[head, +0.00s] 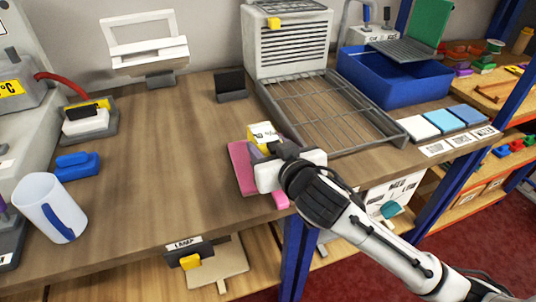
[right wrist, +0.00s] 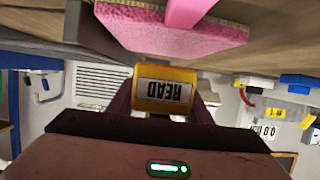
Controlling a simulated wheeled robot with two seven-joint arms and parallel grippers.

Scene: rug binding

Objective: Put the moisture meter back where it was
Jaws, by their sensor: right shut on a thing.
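My right gripper (head: 272,151) is shut on a small yellow block with a white label, likely the moisture meter (head: 262,131), above the wooden bench near its front edge. In the right wrist view the yellow meter (right wrist: 165,92) sits between the fingers (right wrist: 163,108), its READ label upside down in the picture. A pink pad (head: 240,165) lies on the bench beside and partly behind the gripper. The pink pad with its handle also shows in the right wrist view (right wrist: 170,36). My left gripper is in neither view.
A wire rack (head: 325,110) lies right of the gripper, with a blue bin (head: 395,83) behind it. A black block (head: 231,86) and a white framed stand (head: 145,45) are farther back. A mug (head: 48,208) and blue clamp-like item (head: 76,164) are left. The bench middle is clear.

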